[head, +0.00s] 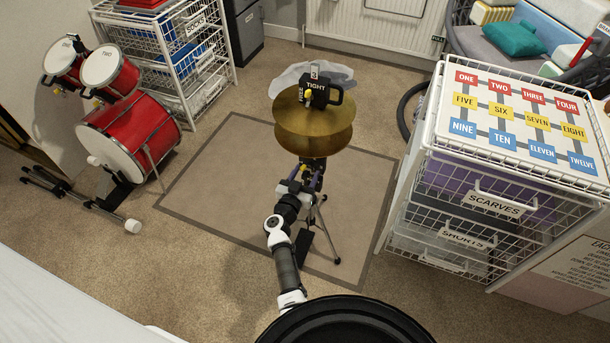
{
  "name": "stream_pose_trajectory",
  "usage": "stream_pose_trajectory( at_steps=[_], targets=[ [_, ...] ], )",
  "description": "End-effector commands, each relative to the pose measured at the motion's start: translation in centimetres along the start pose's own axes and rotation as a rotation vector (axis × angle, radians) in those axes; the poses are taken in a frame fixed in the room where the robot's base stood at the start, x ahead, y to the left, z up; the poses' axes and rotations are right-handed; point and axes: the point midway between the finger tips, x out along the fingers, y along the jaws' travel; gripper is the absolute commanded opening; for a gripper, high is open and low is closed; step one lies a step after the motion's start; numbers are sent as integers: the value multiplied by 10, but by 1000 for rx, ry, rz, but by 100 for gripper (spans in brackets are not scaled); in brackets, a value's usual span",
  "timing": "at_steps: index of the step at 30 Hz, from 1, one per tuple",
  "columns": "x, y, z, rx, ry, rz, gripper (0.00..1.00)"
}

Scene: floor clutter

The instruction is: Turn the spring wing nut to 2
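The spring wing nut seems to be part of the black fitting (318,93) on top of a pair of brass cymbals (314,122). Labels there read "TIGHT" along the top and "FREE" on the left side. A white tag with a small, hard-to-read digit stands above them. Which way the nut points is too small to tell. The cymbals sit on a tripod stand (322,232). My arm reaches up from the bottom of the head view, and my gripper (312,172) appears just below the cymbals. Its fingers are not clear, and the cymbals may hide part of it.
A red drum set (130,135) stands left, its pedal bar on the floor. A wire rack (185,60) is behind it. A wire drawer unit (490,210) with a numbered top stands right. A radiator (375,30) is behind. The rug (215,205) left of the stand is clear.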

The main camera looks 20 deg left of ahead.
Motion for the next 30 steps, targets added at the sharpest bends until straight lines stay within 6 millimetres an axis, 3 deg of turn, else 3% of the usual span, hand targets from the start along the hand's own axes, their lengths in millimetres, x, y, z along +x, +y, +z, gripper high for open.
stream_pose_trajectory(
  at_steps=[1,5,17,30],
  targets=[
    [0,0,0,0,0,0,45],
    [0,0,0,0,0,0,28],
    [0,0,-1,77,1,0,28],
    [0,1,0,440,0,1,28]
  ],
)
